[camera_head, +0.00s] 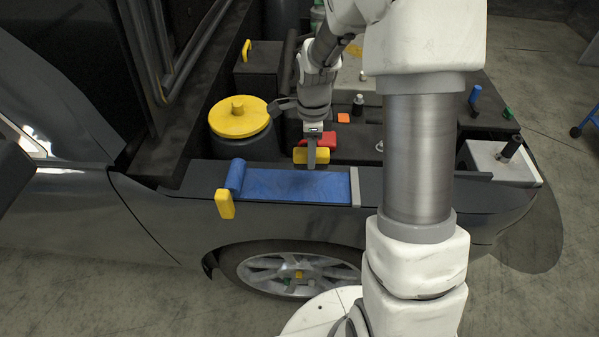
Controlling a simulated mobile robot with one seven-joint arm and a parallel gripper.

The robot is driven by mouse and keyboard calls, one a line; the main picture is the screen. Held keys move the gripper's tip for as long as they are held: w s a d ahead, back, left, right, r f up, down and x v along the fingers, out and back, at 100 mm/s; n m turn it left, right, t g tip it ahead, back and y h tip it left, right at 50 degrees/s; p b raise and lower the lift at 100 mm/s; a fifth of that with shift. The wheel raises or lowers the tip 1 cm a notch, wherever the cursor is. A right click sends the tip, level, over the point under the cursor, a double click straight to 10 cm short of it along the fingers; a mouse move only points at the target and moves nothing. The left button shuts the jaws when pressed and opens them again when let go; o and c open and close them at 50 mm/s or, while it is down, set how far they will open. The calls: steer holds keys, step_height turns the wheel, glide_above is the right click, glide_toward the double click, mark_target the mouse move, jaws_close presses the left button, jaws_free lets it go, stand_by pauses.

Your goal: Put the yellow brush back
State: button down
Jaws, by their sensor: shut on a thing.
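Another yellow piece (225,205) sits at the fender's outer edge, by the mat's rolled left end (236,174).
A red thing (318,138) lies right behind the held block. A large yellow-capped container (239,117) stands to the left. An orange block (343,118) and small bottles are farther back. My arm hides part of the bay.

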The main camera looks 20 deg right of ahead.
mark_target(299, 155)
steer(key=a, duration=0.1)
steer(key=a+f, duration=0.2)
steer(key=shift+s, duration=0.3)
steer(key=shift+f, duration=1.75)
steer(key=shift+f+b, duration=0.45)
steer(key=shift+b, duration=0.15)
steer(key=shift+c, duration=2.2)
jaws_free()
steer(key=shift+r, duration=0.15)
